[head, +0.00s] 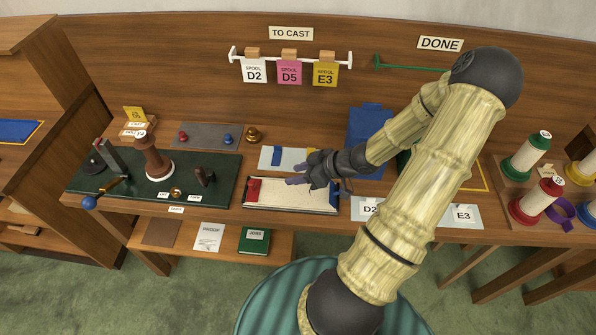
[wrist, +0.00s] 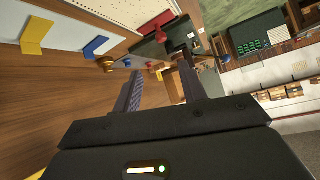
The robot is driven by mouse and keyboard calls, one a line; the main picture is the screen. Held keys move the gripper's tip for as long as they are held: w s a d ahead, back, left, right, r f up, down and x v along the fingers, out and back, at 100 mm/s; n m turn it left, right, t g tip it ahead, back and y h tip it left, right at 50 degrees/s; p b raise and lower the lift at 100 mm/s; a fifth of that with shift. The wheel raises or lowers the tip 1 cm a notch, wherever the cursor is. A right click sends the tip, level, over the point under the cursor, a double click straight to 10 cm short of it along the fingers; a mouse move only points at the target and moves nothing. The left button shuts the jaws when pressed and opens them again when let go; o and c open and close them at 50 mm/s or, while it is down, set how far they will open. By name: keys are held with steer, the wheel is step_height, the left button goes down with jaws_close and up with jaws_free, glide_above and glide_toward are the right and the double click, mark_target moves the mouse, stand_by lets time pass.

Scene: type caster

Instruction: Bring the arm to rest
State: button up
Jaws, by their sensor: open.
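My gripper (head: 304,173) is at the end of my bamboo-patterned arm, above the middle of the desk in the head view. It hangs over the area between the pale blue sheet (head: 268,160) and the white board with red and blue ends (head: 290,197). In the wrist view its two fingers (wrist: 162,90) stand apart with nothing between them, so it is open and empty. My forearm hides part of the desk to the right, including part of a blue panel (head: 366,122).
A caster machine on a green mat (head: 220,190) stands at the left of the desk. Thread-like spools, green (head: 530,155) and red (head: 538,200), stand at the right. Cards hang on the TO CAST rail (head: 290,57); the DONE rail (head: 400,66) looks empty.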

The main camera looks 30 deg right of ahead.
stand_by(0.5)
steer(key=s+a+r+m+g+h, duration=0.2)
steer(key=s+a+r+m+h, duration=0.1)
steer(key=a+r, duration=0.3)
steer(key=s+a+r+m+g+h, duration=0.3)
steer(key=s+a+r+h, duration=0.1)
steer(key=a+r, duration=0.2)
steer(key=shift+s+a, duration=0.35)
steer(key=shift+a, duration=0.45)
steer(key=shift+d+r, duration=0.1)
